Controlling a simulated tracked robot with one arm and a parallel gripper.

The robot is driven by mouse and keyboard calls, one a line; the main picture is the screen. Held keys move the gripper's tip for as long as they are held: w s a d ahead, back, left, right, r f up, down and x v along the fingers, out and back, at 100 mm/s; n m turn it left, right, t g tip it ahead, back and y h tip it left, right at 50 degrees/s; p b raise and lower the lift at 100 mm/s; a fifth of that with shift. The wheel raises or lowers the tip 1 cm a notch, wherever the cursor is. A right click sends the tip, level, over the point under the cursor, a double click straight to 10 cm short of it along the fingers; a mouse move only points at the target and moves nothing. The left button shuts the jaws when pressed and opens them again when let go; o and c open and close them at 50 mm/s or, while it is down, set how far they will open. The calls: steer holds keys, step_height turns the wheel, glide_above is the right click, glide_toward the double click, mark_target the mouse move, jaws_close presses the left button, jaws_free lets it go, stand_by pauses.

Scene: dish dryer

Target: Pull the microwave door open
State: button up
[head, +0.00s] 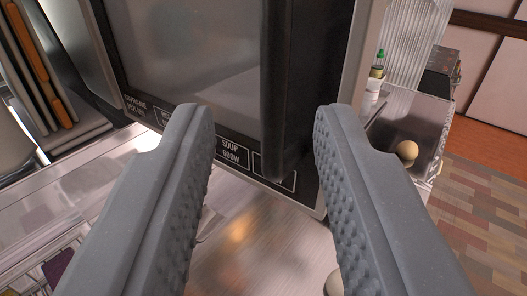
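The microwave door (195,65) fills the upper middle of the head view, with a grey window and a dark lower border carrying printed labels. It looks closed, though its edges are partly out of view. A dark vertical handle (274,90) runs down its right part and ends near the lower border. My gripper (264,130) is open, with its two grey ridged fingers wide apart. The handle's lower end appears between the fingertips in the picture. I cannot tell how far ahead of them it is, and no contact shows.
A shiny metal counter (255,240) lies below the microwave. At right are a green-capped bottle (377,68), a round beige object (407,150) in a glassy tray, and a dark box (440,68). Upright boards (45,75) stand at left. Patterned floor (485,215) shows at lower right.

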steer(key=s, duration=0.6)
steer(key=shift+s+d, duration=0.3)
steer(key=shift+s, duration=0.05)
